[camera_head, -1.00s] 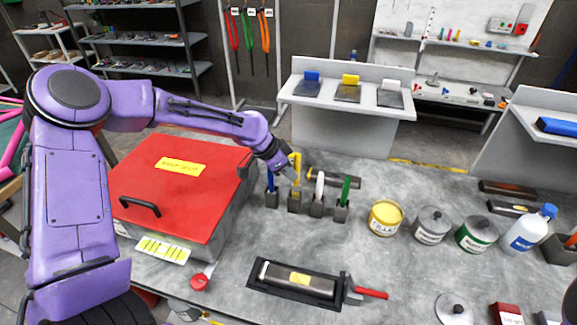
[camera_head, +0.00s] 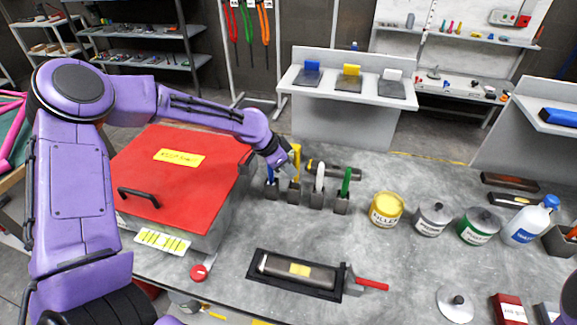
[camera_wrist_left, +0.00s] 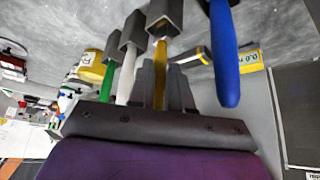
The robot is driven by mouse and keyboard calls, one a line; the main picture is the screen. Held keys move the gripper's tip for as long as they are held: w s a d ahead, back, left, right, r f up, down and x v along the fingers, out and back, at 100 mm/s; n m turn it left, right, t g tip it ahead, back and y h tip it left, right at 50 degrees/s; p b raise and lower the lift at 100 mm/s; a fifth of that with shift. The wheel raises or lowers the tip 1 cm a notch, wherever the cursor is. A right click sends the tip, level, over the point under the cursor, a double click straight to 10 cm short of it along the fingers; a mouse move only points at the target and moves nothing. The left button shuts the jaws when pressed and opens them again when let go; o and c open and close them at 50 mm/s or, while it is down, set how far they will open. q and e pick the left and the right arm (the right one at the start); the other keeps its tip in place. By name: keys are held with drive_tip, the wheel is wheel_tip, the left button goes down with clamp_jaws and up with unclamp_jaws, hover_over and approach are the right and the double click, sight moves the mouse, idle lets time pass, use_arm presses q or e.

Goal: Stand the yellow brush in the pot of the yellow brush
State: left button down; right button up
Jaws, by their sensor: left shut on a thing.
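The yellow brush (camera_head: 297,152) stands upright at the second pot from the left, its own dark grey pot (camera_head: 293,197). My left gripper (camera_head: 291,174) is shut on it. In the left wrist view the yellow brush (camera_wrist_left: 159,80) is between the fingers, and its far end meets the mouth of the pot (camera_wrist_left: 164,14). How deep it sits inside is hard to tell. My right gripper is out of view.
Close by stand the blue brush (camera_head: 270,173), white brush (camera_head: 320,178) and green brush (camera_head: 346,181) in their pots. A red-lidded box (camera_head: 185,175) is left, a filler can (camera_head: 386,210) right. A dark tray (camera_head: 254,281) lies in front.

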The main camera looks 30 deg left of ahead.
use_arm(q)
drive_tip(key=shift+f, duration=0.45)
drive_tip(key=c, duration=1)
unclamp_jaws()
drive_tip(key=b+v, duration=0.2)
drive_tip(key=v, duration=0.8)
drive_tip(key=shift+s+r, duration=0.15)
drive_tip(key=shift+r, duration=0.05)
